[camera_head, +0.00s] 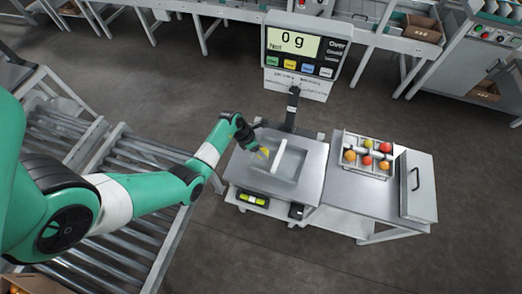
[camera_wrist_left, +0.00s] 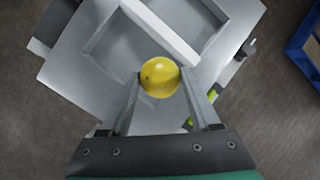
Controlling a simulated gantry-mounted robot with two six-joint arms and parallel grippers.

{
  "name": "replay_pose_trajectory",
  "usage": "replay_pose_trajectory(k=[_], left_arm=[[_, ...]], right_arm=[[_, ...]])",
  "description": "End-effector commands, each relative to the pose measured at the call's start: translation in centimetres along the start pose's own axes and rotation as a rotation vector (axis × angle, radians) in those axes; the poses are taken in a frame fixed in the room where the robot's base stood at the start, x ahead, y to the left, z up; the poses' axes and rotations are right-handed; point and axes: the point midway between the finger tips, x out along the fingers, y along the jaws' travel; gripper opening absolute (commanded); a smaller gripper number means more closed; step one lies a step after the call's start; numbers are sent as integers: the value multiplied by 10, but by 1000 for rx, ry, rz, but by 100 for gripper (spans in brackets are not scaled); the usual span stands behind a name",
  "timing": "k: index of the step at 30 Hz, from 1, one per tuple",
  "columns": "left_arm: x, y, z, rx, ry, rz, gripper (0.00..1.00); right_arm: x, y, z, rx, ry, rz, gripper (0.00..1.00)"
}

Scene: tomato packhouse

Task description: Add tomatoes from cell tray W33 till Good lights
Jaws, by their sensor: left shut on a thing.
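My left gripper (camera_head: 262,152) is shut on a yellow tomato (camera_wrist_left: 160,77), which sits between its two fingertips in the left wrist view. In the head view the gripper is at the left side of the scale (camera_head: 308,195), by a shallow grey tray (camera_head: 296,166) with a raised pale bar. No tomato shows in that tray. The scale display (camera_head: 293,43) reads 0 g, Net; the labels Over and Good are beside it, with no light clearly lit. The cell tray (camera_head: 346,166) holds several red, orange and yellow tomatoes; no W33 marking is legible. My right gripper is out of view.
The cell tray stands on a grey side table (camera_head: 385,200) with a handled panel (camera_head: 418,185) at its right. The display's post (camera_head: 292,105) rises behind the scale. A roller conveyor (camera_head: 135,215) lies to the left under my left arm.

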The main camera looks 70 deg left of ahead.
Motion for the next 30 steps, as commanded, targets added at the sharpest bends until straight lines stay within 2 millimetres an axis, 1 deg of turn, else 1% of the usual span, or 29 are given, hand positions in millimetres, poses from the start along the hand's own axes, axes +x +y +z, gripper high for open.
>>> replay_pose_trajectory(k=[1,2,9,13,17,30], left_arm=[[13,2,-5,0,-1,1,36],[16,3,-7,0,-1,1,36],[44,7,-18,-1,0,-1,36],[55,8,-23,-1,0,-1,36],[60,9,-25,-1,0,0,36],[59,9,-24,0,-1,0,36]], right_arm=[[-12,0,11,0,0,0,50],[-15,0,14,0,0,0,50],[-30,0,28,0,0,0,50],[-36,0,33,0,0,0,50],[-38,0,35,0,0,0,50],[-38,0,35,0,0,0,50]])
